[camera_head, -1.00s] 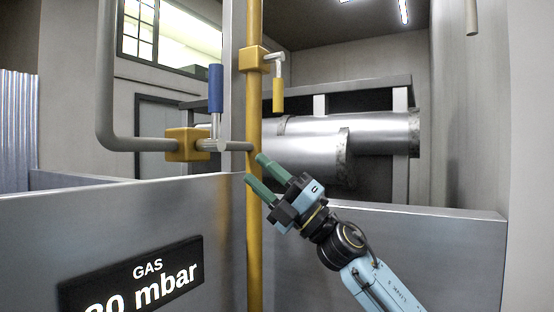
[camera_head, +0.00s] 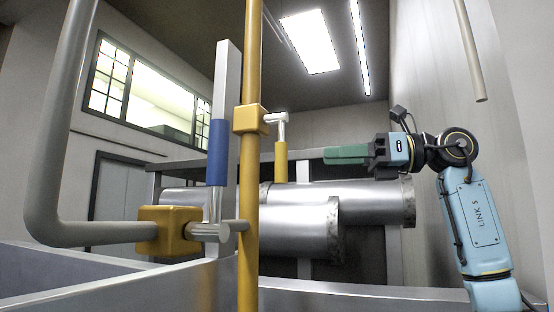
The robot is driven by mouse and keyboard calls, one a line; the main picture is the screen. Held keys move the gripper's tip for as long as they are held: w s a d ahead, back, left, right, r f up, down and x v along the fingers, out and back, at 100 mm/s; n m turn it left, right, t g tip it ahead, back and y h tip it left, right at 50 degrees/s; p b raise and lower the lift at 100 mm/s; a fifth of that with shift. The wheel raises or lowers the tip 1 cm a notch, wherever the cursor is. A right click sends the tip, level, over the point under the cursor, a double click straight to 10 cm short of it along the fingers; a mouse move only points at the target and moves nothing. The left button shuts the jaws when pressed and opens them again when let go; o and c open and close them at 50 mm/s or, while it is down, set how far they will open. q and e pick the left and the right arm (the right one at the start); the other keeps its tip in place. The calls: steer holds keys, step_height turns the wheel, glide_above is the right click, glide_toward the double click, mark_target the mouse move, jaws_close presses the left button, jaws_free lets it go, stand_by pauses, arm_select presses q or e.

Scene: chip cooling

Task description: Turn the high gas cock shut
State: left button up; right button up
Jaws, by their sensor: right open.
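The high gas cock (camera_head: 249,120) is a yellow block on the yellow vertical gas pipe (camera_head: 249,210). Its silver stem juts to the right, and its yellow lever (camera_head: 281,162) hangs straight down, parallel to the pipe. My right gripper (camera_head: 328,155) is to the right of the lever, at about its height in the picture. Its green fingers point left and are seen nearly edge-on. It is open and empty, with a visible gap between fingertips and lever. My left gripper is out of view.
A lower yellow valve (camera_head: 168,231) with an upright blue lever (camera_head: 217,153) sits on a grey pipe (camera_head: 62,130) at left. Large silver ducts (camera_head: 330,205) lie behind. A grey panel (camera_head: 100,285) crosses the front. Another pipe end (camera_head: 468,50) hangs at upper right.

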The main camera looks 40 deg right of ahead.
mark_target(286, 158)
steer(key=p+x, duration=0.1)
steer(key=x, duration=0.8)
steer(key=shift+w+a, duration=0.25)
steer(key=shift+a, duration=0.1)
steer(key=shift+w+a, duration=0.3)
steer(key=shift+w, duration=0.1)
steer(key=shift+c, duration=0.9)
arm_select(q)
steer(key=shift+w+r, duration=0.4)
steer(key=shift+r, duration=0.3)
arm_select(e)
jaws_close()
